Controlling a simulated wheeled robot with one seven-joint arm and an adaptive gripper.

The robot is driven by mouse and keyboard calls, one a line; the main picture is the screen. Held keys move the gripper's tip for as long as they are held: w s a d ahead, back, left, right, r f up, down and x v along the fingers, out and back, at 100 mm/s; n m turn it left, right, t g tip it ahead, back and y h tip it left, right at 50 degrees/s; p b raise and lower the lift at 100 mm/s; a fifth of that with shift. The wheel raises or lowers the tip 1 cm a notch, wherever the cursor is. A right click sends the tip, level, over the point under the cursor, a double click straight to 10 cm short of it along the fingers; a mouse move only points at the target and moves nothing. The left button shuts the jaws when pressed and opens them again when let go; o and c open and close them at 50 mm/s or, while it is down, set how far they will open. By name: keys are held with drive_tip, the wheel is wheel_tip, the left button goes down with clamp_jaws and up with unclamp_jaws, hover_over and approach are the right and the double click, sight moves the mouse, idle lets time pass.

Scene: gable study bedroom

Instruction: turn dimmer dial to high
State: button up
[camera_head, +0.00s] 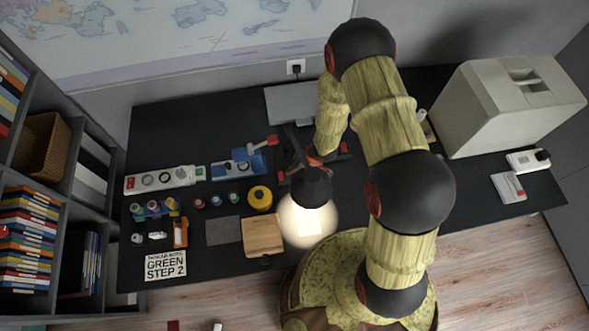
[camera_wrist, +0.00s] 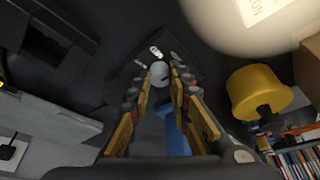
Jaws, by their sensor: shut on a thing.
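The dimmer dial (camera_wrist: 160,72) shows in the wrist view as a small pale grey round knob, on a dark plate with small white marks (camera_wrist: 155,50). My gripper (camera_wrist: 161,88) has its two yellow-padded fingers on either side of the knob, shut on it. In the head view my gripper (camera_head: 298,160) is low over the middle of the black desk, and I cannot make out the dial there. The pointer and the dial's setting are too small to read.
A dark lamp head (camera_head: 313,186) stands close to my gripper, with a bright lit patch below it. A yellow round thing (camera_head: 260,198), a wooden block (camera_head: 263,236) and a blue device with a red lever (camera_head: 240,167) are to the left. A large beige box (camera_head: 500,110) stands right.

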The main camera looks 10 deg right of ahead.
clamp_jaws()
drive_tip(key=shift+m+t+b, duration=0.3)
drive_tip(key=shift+m+b, duration=0.25)
drive_tip(key=shift+m, duration=0.15)
drive_tip(key=shift+h, duration=0.3)
drive_tip(key=o, duration=0.8)
unclamp_jaws()
drive_tip(key=shift+o, duration=0.2)
drive_tip(key=shift+r, duration=0.1)
drive_tip(key=v, duration=1.2)
drive_tip(key=shift+w, duration=0.1)
